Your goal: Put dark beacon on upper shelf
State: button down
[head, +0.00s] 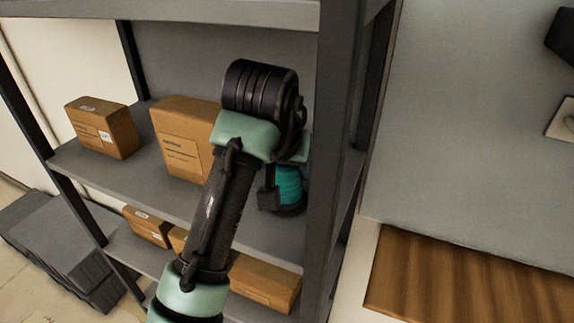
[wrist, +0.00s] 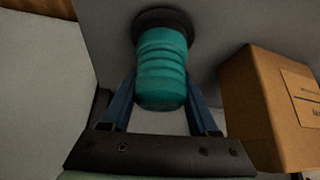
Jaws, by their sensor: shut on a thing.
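The beacon (head: 289,186) has a ribbed teal body and a dark round base. In the wrist view, the beacon (wrist: 161,72) stands between the two blue fingers of my gripper (wrist: 161,88), which is shut on it. Its dark base lies at the far end, against or just over a grey surface; I cannot tell whether it touches. In the head view, my gripper (head: 284,178) is at the right end of the middle shelf (head: 130,178), beside the right post, and my wrist hides part of the beacon. Another shelf board (head: 170,14) crosses above.
A large carton (head: 180,150) stands left of my gripper on the same shelf; it also shows in the wrist view (wrist: 252,100). A smaller carton (head: 103,127) is farther left. More cartons (head: 262,284) sit on the shelf below. The grey post (head: 338,150) is close on the right.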

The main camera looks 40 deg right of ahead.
jog(key=shift+c, duration=2.2)
grip_release()
jog(key=shift+f, duration=0.15)
jog(key=shift+r, duration=0.35)
jog(key=v, duration=0.3)
jog(key=shift+f+b, duration=0.1)
jog(key=shift+b, duration=0.25)
jog(key=s+a, duration=0.2)
jog(key=a, duration=0.1)
jog(key=s+a+b, duration=0.1)
jog(key=a, duration=0.1)
jog(key=s+a, duration=0.2)
jog(key=a, duration=0.1)
jog(key=shift+s+a+b, duration=0.35)
jog(key=shift+a+b, duration=0.05)
jog(key=shift+s+a+f, duration=0.1)
jog(key=shift+s+a, duration=0.45)
jog(key=shift+a, duration=0.05)
